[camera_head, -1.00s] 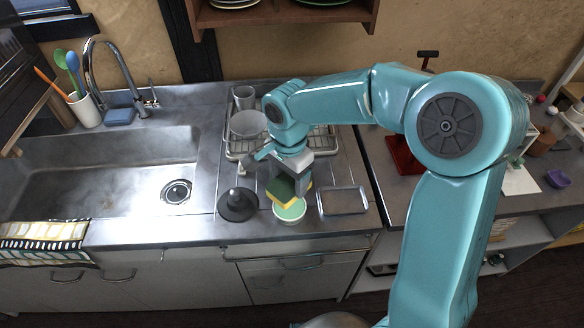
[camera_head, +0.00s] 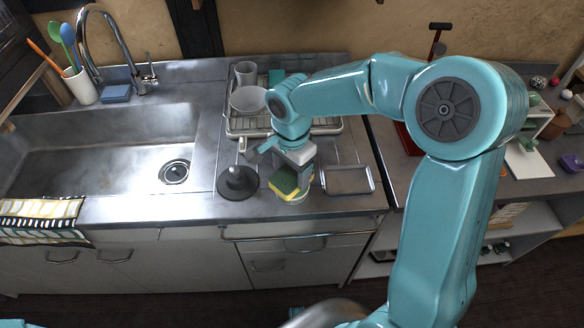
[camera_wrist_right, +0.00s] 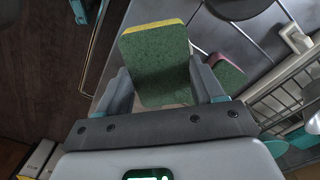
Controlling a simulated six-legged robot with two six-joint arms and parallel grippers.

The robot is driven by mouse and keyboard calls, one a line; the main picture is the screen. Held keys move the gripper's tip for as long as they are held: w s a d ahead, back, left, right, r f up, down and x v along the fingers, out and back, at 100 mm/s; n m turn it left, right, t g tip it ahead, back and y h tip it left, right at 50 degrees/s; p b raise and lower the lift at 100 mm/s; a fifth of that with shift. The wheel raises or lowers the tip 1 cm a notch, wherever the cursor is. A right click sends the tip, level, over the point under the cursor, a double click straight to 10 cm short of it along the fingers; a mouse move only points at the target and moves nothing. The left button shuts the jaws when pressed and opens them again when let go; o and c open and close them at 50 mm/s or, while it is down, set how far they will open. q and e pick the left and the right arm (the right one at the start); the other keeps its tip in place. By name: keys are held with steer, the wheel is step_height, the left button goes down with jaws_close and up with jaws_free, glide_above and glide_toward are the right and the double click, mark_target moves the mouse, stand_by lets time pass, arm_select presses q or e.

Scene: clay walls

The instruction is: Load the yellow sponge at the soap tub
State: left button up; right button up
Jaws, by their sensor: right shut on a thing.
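The yellow sponge (camera_head: 284,181) has a green scouring side. My right gripper (camera_head: 298,176) is shut on it and holds it over the front counter. In the right wrist view the sponge (camera_wrist_right: 155,62) sits tilted between the fingers of the right gripper (camera_wrist_right: 163,88), green side toward the camera. The pale soap tub (camera_head: 296,201) stands below and behind the sponge, which hides most of it. I cannot tell whether sponge and tub touch. My left gripper is not in view.
A black plunger-like disc (camera_head: 238,184) stands just left of the tub and a metal tray (camera_head: 348,181) just right. A dish rack (camera_head: 238,124) is behind. The right wrist view shows a green and pink sponge (camera_wrist_right: 228,72) nearby. The sink (camera_head: 110,150) is left.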

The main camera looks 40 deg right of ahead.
mark_target(292, 175)
steer(key=shift+f+b, duration=0.6)
steer(key=shift+b, duration=0.05)
stand_by(1.9)
steer(key=shift+r, duration=0.1)
step_height(292, 175, up, 7)
steer(key=p, duration=0.5)
stand_by(0.8)
